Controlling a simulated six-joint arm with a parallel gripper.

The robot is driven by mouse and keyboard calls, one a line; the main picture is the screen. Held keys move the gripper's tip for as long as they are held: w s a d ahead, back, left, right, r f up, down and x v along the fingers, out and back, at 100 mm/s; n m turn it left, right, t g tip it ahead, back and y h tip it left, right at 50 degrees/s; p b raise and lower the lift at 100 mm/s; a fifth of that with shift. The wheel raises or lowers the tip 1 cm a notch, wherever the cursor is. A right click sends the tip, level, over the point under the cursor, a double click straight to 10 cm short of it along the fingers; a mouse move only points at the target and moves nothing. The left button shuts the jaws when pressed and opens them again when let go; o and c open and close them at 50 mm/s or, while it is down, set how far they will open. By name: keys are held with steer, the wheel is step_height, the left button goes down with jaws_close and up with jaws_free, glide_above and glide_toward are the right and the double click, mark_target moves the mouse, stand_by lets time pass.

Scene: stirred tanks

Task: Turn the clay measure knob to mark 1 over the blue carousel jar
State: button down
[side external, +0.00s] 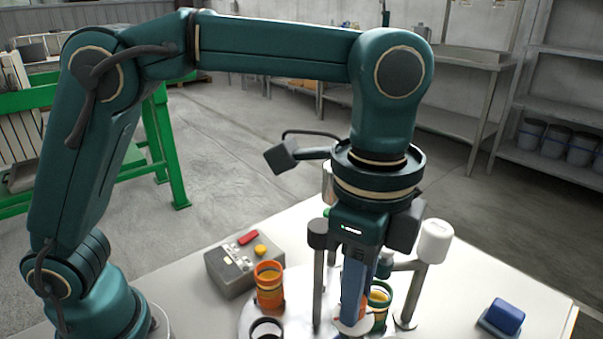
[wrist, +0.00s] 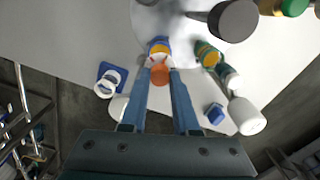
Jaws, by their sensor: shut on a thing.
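The clay measure knob (wrist: 159,75) shows as a rounded orange-brown piece between the fingertips of my gripper (wrist: 162,72) in the wrist view. My gripper is shut on it, with the long blue fingers on either side. The blue carousel jar (wrist: 158,44), with a yellow band, is just beyond the knob on the white carousel. In the side view my gripper (side external: 353,318) points straight down at the carousel (side external: 292,318). The fingers and the frame edge largely hide the knob there, and I cannot make out the blue jar. The mark numbers are not legible.
An orange jar (side external: 268,285) and a green jar (side external: 380,303) stand on the carousel. Close by are a dark-capped post (side external: 318,235) and a white-capped post (side external: 434,240). A control box (side external: 235,265) is left; a blue block (side external: 505,315) is right.

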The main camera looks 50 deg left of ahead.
steer(key=shift+m, duration=0.4)
steer(key=c, duration=0.7)
jaws_free()
steer(key=shift+o, duration=0.2)
steer(key=shift+r, duration=0.1)
steer(key=shift+r, duration=2.5)
